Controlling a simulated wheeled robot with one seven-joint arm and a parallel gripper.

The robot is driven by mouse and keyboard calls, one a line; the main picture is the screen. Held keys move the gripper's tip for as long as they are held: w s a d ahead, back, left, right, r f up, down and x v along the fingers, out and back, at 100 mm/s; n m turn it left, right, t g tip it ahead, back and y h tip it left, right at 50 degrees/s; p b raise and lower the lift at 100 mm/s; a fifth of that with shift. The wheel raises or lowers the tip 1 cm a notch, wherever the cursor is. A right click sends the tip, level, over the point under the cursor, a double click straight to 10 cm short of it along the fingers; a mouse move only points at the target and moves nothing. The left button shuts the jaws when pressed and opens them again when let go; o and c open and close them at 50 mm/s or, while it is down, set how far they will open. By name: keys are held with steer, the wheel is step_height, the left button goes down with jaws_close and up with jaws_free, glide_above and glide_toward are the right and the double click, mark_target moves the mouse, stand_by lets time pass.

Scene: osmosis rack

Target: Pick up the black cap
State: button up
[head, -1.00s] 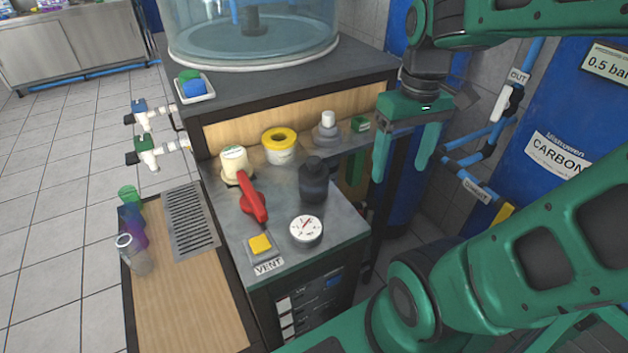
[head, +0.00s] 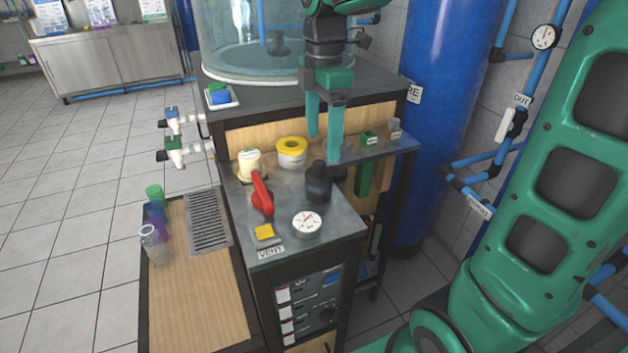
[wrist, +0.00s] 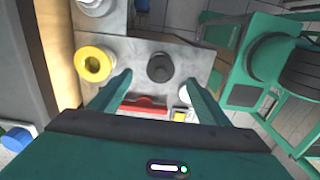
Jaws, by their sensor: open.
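The black cap (head: 319,169) sits on top of an upright black bottle (head: 318,187) on the grey metal counter. In the wrist view the cap (wrist: 160,67) shows from above as a dark disc, between the fingertips in the picture. My gripper (head: 323,148) is open and empty, with its teal fingers pointing down above and just behind the bottle in the head view. In the wrist view both fingers of my gripper (wrist: 158,80) show, spread apart. I see no contact with the cap.
A red-handled valve (head: 262,194), a gauge (head: 306,222) and a yellow button (head: 264,232) are on the counter in front. A yellow-rimmed white tub (head: 291,153) stands behind left.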

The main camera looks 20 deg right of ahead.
mark_target(319, 162)
steer(key=shift+a+f, duration=0.2)
steer(key=shift+f, duration=1.65)
steer(key=shift+a+f, duration=0.2)
steer(key=shift+f, duration=1.6)
steer(key=c, duration=1.1)
